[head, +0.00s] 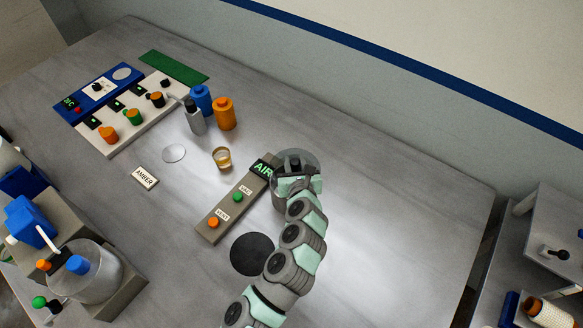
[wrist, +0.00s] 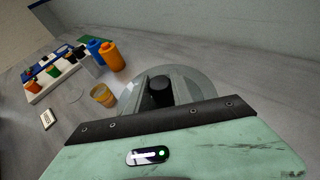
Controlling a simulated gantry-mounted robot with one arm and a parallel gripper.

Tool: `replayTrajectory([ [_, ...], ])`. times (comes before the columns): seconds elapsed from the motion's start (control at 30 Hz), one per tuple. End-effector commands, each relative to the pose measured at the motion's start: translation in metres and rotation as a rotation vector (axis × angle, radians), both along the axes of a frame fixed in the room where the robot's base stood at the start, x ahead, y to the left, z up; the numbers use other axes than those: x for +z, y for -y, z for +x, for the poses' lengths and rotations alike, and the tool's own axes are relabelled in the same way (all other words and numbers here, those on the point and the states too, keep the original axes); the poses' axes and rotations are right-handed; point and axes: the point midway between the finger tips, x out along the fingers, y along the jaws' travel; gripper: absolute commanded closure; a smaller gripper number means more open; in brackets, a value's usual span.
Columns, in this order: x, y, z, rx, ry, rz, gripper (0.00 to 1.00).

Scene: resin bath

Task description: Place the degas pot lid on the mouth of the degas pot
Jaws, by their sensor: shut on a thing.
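The degas pot lid (head: 311,161) is a clear round disc with a dark knob. It also shows in the wrist view (wrist: 205,84), around and beyond my fingers. My gripper (head: 297,180) is shut on the lid's dark knob (wrist: 160,92), with one finger on each side of it. The lid is beside the far end of the AIR panel. A grey rounded form (head: 278,198) shows just under the lid and my wrist; it may be the degas pot, but its mouth is hidden. I cannot tell whether the lid touches it.
The AIR panel (head: 226,211) has green and orange buttons. A cup of amber liquid (head: 221,158), bottles (head: 225,114) and a control panel (head: 132,115) stand to the left. A black round pad (head: 252,254) lies near my arm. The table right of my gripper is clear.

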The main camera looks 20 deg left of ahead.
Motion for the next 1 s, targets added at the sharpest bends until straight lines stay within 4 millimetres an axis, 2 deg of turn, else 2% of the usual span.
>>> replayTrajectory([
  [0.1,-0.007,-0.012,0.008,0.037,0.002,-0.009,1.00],
  [0.2,-0.009,-0.015,0.010,0.046,0.004,-0.012,1.00],
  [0.7,-0.062,-0.015,0.009,0.046,0.002,-0.013,1.00],
  [1.0,-0.073,-0.014,0.009,0.045,0.002,-0.011,1.00],
])
